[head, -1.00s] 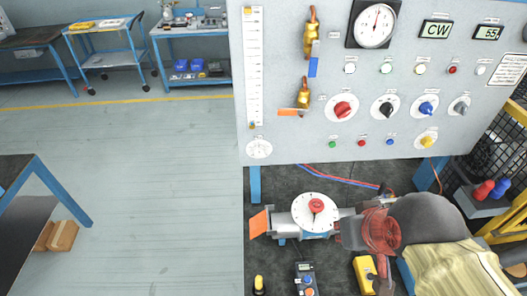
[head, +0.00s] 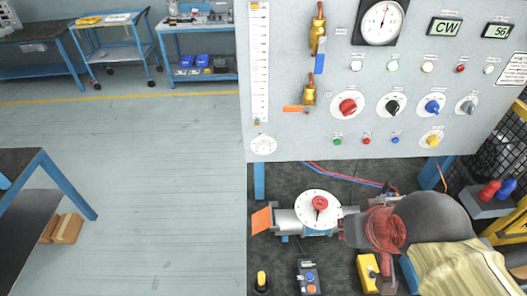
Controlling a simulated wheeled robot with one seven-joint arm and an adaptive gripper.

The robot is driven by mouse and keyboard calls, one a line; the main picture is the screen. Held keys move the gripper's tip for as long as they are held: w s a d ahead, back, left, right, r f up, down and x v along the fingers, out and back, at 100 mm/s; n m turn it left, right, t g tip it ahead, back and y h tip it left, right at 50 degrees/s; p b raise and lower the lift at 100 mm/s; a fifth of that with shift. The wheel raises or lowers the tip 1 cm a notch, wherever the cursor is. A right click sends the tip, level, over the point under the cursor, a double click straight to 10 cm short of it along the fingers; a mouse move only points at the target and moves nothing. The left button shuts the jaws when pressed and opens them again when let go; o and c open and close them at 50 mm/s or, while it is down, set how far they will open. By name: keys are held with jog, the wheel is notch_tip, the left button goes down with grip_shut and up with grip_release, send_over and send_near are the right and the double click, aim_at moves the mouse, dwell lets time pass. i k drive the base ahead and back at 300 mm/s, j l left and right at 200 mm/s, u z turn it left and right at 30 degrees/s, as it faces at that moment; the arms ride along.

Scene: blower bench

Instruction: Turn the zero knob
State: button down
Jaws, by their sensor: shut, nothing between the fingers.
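An upright light-grey panel (head: 300,130) fills the upper right of the head view. It carries a red knob (head: 348,107), a black knob (head: 392,106), a blue knob (head: 432,105), a grey knob (head: 467,106) and a yellow knob (head: 432,139). A small white dial (head: 263,145) sits under the tall white scale (head: 259,60). The labels are too small to read, so I cannot tell which is the zero knob. My gripper is not in this view.
Below the panel, a blower (head: 435,222) lies on the dark bench, with a white dial (head: 317,209) bearing a red knob at its left. A yellow device (head: 368,272) and control box (head: 309,278) stand in front.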

aim_at(264, 147)
jog(key=j, duration=0.7)
jog(key=k+j, duration=0.15)
jog(key=j, duration=0.6)
